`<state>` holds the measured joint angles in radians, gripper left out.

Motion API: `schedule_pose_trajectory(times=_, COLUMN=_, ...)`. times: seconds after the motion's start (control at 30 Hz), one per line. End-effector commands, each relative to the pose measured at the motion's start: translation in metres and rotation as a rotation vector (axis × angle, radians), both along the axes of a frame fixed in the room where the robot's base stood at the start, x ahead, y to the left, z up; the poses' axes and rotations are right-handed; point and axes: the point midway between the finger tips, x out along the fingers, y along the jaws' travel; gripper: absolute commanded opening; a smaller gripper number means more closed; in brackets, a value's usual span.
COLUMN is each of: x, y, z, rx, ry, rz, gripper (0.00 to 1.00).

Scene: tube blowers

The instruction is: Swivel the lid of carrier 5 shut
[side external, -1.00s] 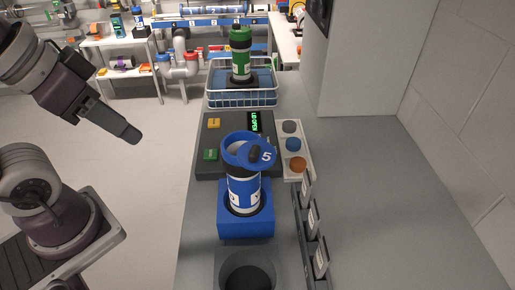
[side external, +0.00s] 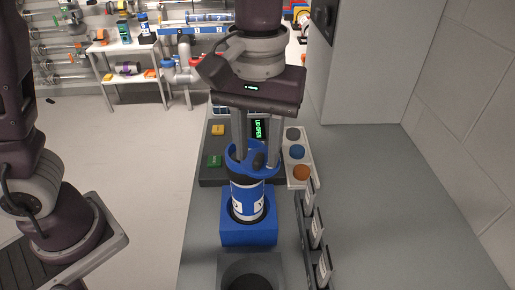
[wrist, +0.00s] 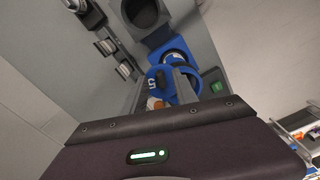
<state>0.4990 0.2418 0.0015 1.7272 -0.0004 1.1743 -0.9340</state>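Carrier 5 (side external: 247,203), a white-and-blue tube with a blue collar, stands upright in a blue holder (side external: 248,233). Its blue lid (side external: 275,166) is swung out to the side of the collar, partly hidden by my fingers. In the wrist view the lid (wrist: 153,84) shows its number 5. My gripper (side external: 256,160) points down over the top of the carrier, its two fingers apart with a gap between them. The fingertips are down at lid height; whether they touch the lid I cannot tell. A green display (side external: 258,129) behind appears to read "LID OPEN".
A dark console with a yellow button (side external: 218,130) and a green button (side external: 214,161) lies behind the carrier. A tray with grey, blue and orange caps (side external: 301,172) is at right. A dark round receptacle (side external: 249,270) is in front, with a card rack (side external: 315,228) beside it.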

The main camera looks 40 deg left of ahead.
Motion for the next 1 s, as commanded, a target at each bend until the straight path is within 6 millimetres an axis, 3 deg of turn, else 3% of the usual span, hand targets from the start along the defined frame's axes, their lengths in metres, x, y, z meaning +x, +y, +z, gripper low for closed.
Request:
schedule_pose_trajectory(times=0.1, x=-0.0003, y=0.0004, z=-0.0095, rx=0.000, ry=0.001, rz=0.000, gripper=0.35)
schedule_pose_trajectory(times=0.33, x=0.0002, y=0.0003, z=-0.0104, rx=0.000, ry=-0.001, rz=0.000, gripper=0.35)
schedule_pose_trajectory(times=0.5, x=0.0002, y=0.0004, z=-0.0102, rx=0.000, ry=-0.001, rz=0.000, gripper=0.01)
schedule_pose_trajectory(times=1.0, x=-0.0012, y=0.0041, z=-0.0098, rx=-0.001, ry=-0.003, rz=-0.069, gripper=0.00)
